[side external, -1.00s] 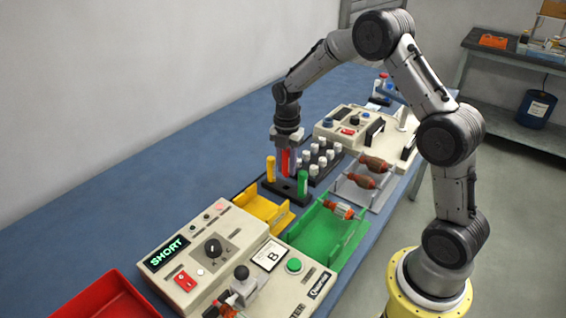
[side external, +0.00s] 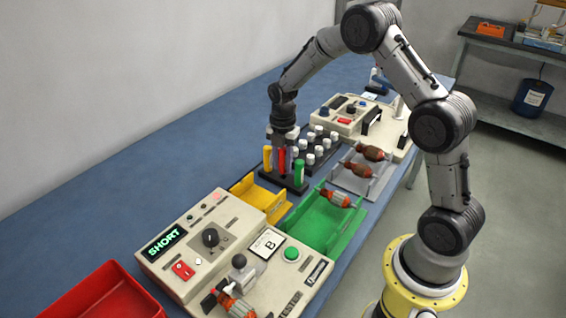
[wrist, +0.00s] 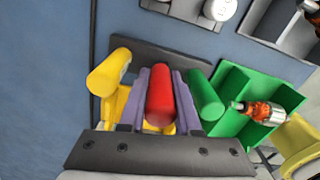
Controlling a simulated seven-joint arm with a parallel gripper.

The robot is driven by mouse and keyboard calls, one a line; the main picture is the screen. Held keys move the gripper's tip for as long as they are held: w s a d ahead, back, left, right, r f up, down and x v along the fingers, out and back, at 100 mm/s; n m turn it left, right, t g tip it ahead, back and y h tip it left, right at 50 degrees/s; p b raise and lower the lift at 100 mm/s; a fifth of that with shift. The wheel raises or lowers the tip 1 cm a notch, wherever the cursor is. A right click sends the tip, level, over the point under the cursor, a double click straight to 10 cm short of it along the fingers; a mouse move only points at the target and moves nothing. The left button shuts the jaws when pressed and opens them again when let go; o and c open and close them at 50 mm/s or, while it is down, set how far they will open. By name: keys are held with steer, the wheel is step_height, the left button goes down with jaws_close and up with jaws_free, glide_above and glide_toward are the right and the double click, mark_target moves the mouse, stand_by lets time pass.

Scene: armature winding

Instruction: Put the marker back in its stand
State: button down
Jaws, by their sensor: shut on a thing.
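The red marker (side external: 281,158) is upright between the fingers of my gripper (side external: 284,150), at the middle of the dark stand (side external: 297,187). In the wrist view, the red marker (wrist: 160,95) is gripped between two purple-grey finger pads of my gripper (wrist: 161,100). A yellow marker (side external: 267,158) and a green marker (side external: 299,172) stand upright in the stand on either side. The red marker's top is about level with the yellow one's. Its lower end is hidden, so I cannot tell if it touches the bottom of its slot.
A rack of white-capped bottles (side external: 318,146) stands close behind the stand. A yellow tray (side external: 262,199), a green tray (side external: 325,222) with an armature, and a grey tray with two armatures are nearby. A tester (side external: 225,255) reads SHORT.

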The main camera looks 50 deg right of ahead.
steer(key=shift+f, duration=1.05)
stand_by(0.7)
steer(key=c, duration=0.5)
jaws_free()
steer(key=shift+c, duration=0.2)
step_height(320, 180, up, 14)
steer(key=shift+f, duration=0.1)
